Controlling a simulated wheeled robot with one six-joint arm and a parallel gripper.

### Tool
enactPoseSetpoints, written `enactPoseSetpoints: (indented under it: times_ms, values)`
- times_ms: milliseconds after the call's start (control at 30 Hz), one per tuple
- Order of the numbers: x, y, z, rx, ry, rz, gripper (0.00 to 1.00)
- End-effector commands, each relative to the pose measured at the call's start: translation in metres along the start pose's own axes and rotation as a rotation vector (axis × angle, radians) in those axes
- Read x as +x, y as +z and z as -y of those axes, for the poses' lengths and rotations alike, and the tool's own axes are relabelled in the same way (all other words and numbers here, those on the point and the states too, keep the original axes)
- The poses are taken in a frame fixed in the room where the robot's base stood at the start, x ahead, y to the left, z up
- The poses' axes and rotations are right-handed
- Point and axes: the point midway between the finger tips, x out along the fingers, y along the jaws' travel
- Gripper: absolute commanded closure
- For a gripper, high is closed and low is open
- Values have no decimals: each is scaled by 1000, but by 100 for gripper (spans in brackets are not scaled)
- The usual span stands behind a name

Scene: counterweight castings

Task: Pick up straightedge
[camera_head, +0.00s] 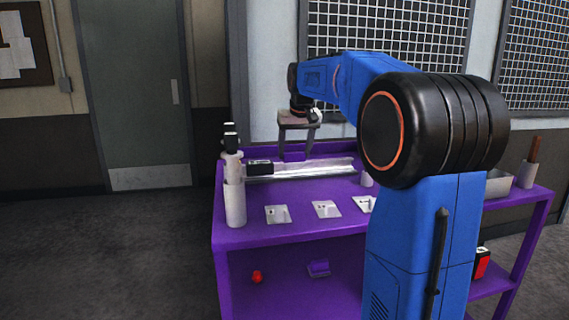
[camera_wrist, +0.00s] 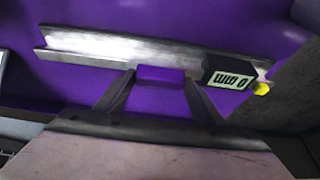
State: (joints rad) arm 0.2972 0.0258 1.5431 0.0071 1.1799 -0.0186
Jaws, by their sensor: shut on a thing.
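A long silvery metal bar (camera_head: 315,170), the likely straightedge, lies along the back of the purple bench (camera_head: 260,238). It also shows in the wrist view (camera_wrist: 95,45), across the upper part. A black digital readout (camera_head: 259,167) sits at its left end; in the wrist view the readout (camera_wrist: 228,74) is at the right. My gripper (camera_head: 295,155) points down behind the bar's middle. In the wrist view its fingertips (camera_wrist: 160,77) are shut on a small purple block (camera_wrist: 160,73) close beside the bar. I cannot tell whether the block is joined to the bar.
White cylinders (camera_head: 235,200) stand at the bench's left end. Small pale plates (camera_head: 277,214) lie along its front. A grey box (camera_head: 498,184) and a brown-handled holder (camera_head: 528,170) are at the right. A lower shelf holds a red item (camera_head: 257,277) and a purple item (camera_head: 318,268).

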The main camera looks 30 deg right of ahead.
Motion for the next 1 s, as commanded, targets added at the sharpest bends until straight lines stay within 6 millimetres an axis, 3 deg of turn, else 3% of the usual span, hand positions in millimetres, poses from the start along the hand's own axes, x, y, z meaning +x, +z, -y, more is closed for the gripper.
enactPoseSetpoints:
  times_ms: [267,800,1000]
  values:
    - [-16,-7,0,0,0,-3,100]
    - [-125,-52,0,0,0,-5,100]
    - [-152,-63,0,0,0,-4,100]
